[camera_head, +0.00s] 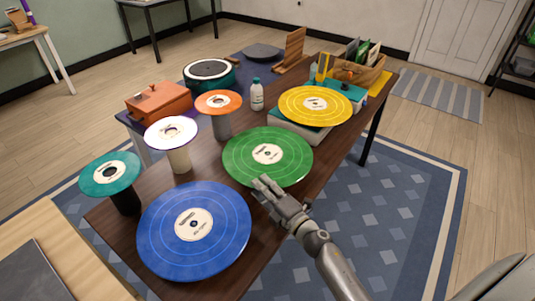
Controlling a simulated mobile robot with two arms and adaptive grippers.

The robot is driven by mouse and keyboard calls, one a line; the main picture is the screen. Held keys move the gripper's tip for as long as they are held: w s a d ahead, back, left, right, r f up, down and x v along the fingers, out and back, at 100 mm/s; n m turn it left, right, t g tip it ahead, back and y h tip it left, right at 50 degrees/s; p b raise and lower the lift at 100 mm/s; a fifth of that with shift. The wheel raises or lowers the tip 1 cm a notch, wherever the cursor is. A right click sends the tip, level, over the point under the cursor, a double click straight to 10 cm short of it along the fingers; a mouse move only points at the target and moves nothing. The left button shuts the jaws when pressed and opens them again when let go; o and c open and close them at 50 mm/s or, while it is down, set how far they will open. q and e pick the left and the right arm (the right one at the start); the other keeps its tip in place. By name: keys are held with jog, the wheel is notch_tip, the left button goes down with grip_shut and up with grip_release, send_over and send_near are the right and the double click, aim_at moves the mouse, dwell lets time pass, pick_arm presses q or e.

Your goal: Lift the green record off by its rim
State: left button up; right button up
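The green record (267,155) lies flat near the middle of the dark wooden table, with a cream label at its centre. What bears it from below is hidden. My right gripper (263,184) comes in from the lower right. Its fingertips overlap the record's near rim in the picture. Whether they touch the rim or have it between them, I cannot tell, and the finger gap does not show clearly. My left gripper is not in view.
A blue record (194,230) lies close on the near left. Teal (110,173), white (171,133) and orange (218,102) discs stand on pillars to the left. A yellow record (316,105) is behind right, a bottle (257,95) behind. Table right of the gripper ends soon.

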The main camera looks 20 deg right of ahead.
aim_at(247, 173)
jog(key=x, duration=0.5)
jog(key=shift+w+a, duration=0.1)
jog(key=shift+a, duration=0.05)
grip_shut()
jog(key=shift+r, duration=0.1)
